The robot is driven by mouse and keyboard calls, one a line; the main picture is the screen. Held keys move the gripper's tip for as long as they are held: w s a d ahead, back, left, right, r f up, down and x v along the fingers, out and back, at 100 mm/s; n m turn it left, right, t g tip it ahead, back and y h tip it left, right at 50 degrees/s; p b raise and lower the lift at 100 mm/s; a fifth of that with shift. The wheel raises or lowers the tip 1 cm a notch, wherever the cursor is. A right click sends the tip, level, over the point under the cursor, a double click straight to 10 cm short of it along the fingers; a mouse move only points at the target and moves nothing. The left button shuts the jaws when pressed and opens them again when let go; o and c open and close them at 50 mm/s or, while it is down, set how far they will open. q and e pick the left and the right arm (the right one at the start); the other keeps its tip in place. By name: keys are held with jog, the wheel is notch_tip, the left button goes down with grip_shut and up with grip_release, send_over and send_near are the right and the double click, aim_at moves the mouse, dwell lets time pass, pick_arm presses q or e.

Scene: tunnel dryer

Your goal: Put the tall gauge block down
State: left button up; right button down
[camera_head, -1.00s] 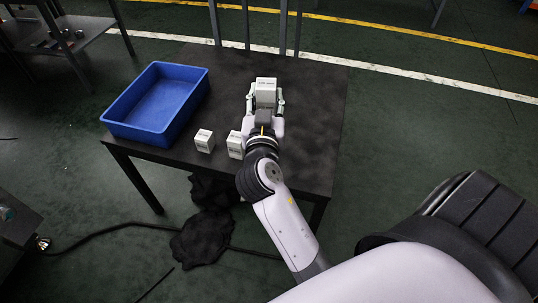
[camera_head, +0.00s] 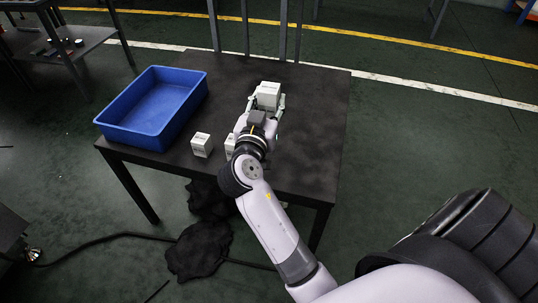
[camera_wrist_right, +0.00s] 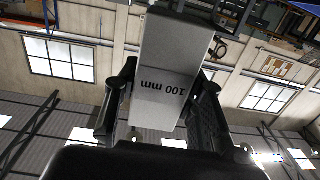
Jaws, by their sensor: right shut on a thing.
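The tall gauge block (camera_head: 269,96) is a pale grey-white block. My right gripper (camera_head: 265,106) is shut on it over the dark table (camera_head: 312,135), right of the blue bin. In the right wrist view the block (camera_wrist_right: 170,70) stands between the two dark fingers (camera_wrist_right: 163,105), with "100 mm" printed on its face, reading upside down. I cannot tell whether its base touches the table, as the gripper hides its lower part. My left gripper is not in view.
An empty blue bin (camera_head: 153,106) stands at the table's left side. A small white block (camera_head: 202,145) stands near the front edge; another white block (camera_head: 230,146) beside it is mostly hidden by my right arm. The table's right side is clear.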

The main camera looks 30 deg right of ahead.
jog(key=shift+f+b, duration=2.05)
jog(key=shift+f, duration=6.15)
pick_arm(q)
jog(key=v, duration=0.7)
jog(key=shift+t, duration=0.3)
pick_arm(e)
jog(key=shift+r, duration=0.1)
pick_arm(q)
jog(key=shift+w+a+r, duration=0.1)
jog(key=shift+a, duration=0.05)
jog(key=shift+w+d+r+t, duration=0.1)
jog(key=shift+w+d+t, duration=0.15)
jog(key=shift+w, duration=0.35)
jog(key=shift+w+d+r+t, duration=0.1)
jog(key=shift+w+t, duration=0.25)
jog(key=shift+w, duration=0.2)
pick_arm(e)
jog(key=c, duration=1)
grip_release()
jog(key=shift+f, duration=0.25)
jog(key=shift+c, duration=0.2)
